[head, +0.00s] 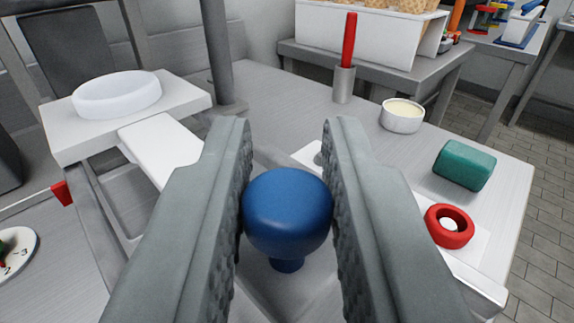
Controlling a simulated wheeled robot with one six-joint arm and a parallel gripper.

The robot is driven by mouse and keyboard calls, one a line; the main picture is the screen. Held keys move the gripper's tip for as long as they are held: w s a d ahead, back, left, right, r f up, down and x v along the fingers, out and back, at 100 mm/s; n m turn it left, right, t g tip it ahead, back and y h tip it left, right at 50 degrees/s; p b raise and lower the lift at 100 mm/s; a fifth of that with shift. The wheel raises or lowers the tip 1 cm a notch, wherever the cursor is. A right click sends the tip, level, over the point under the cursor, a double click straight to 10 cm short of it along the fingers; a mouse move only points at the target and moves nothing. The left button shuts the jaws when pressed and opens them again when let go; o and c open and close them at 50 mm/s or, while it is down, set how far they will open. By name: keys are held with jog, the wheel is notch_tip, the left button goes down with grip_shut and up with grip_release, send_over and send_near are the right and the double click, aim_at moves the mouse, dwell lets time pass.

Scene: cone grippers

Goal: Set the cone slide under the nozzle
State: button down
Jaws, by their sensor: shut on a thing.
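My gripper (287,205) is shut on a blue knob (288,212), with one textured finger pressed to each side. A short blue stem shows below the knob. A grey surface lies beneath it, but my fingers hide most of what the knob is fixed to. I cannot tell for sure which part is the cone slide. A white strip (160,150) runs from behind the left finger toward a pale platform (185,98) at the upper left. A round white dish (117,97) sits on that platform. I cannot make out a nozzle.
A grey post (222,50) stands behind the left finger. On the right are a red ring (437,236), a teal block (464,165), a cup of cream (402,117) and a red-handled tool (349,40) in a holder. A white bin (350,35) holds cones. A dial (22,245) is far left.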

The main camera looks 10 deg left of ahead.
jog(key=shift+w+a, duration=0.1)
jog(key=shift+a, duration=0.1)
jog(key=c, duration=1.3)
grip_release()
jog(key=s+d, duration=0.2)
jog(key=s, duration=1.5)
jog(key=shift+d, duration=0.35)
jog(key=shift+s, duration=0.1)
jog(key=shift+c, duration=0.2)
